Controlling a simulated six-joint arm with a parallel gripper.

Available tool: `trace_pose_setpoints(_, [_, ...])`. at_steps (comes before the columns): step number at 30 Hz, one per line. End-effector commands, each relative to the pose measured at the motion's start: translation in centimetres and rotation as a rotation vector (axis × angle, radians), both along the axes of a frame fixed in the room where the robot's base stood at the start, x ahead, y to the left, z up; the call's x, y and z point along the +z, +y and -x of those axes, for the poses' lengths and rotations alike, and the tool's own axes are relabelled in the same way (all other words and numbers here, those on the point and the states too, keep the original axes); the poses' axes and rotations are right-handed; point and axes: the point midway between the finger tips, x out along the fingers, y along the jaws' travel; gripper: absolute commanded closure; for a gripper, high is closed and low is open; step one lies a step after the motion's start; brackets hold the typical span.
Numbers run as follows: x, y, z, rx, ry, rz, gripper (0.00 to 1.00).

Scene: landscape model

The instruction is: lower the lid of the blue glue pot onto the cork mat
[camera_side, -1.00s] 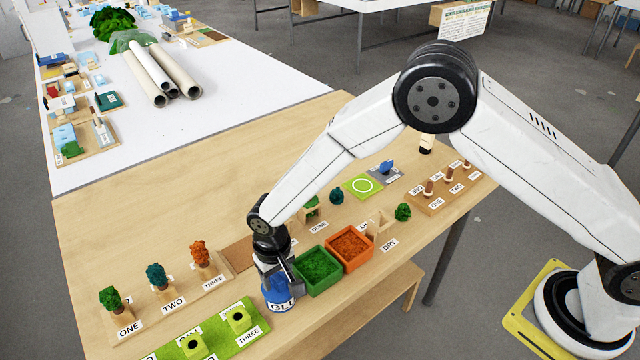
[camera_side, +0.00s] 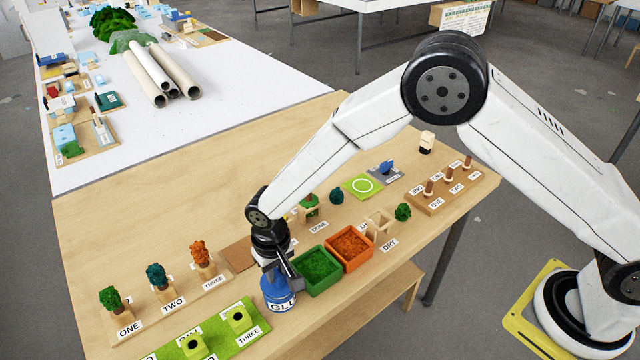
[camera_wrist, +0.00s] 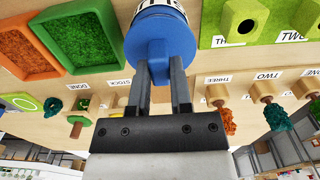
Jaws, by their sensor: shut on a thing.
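The blue glue pot (camera_side: 279,294), with a white label, stands on the wooden table beside the green tray. My gripper (camera_side: 273,267) is above it, pointing down. In the wrist view, its two dark fingers (camera_wrist: 160,66) are closed on the blue lid (camera_wrist: 158,46), with the pot's white label behind. I cannot tell whether there is a gap between lid and pot. The cork mat (camera_side: 238,255) is a flat brown patch left of my gripper in the side view, partly hidden by it, and looks bare.
Green (camera_side: 318,268) and orange (camera_side: 350,247) trays stand close right of the pot. A green board (camera_side: 215,330) with blocks lies front left. Model trees on a wooden strip (camera_side: 185,297) stand left of the mat.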

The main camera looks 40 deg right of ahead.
Motion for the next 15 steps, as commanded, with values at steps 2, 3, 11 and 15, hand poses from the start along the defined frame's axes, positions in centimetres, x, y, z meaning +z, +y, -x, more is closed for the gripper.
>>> trace_pose_setpoints(2, [0.4, 0.0, 0.0, 0.000, -0.001, 0.000, 1.00])
trace_pose_setpoints(3, [0.6, 0.0, 0.0, 0.000, 0.000, 0.000, 1.00])
trace_pose_setpoints(11, [1.7, 0.0, 0.0, 0.000, -0.001, -0.001, 1.00])
trace_pose_setpoints(15, [2.2, 0.0, 0.0, 0.000, 0.000, 0.000, 1.00])
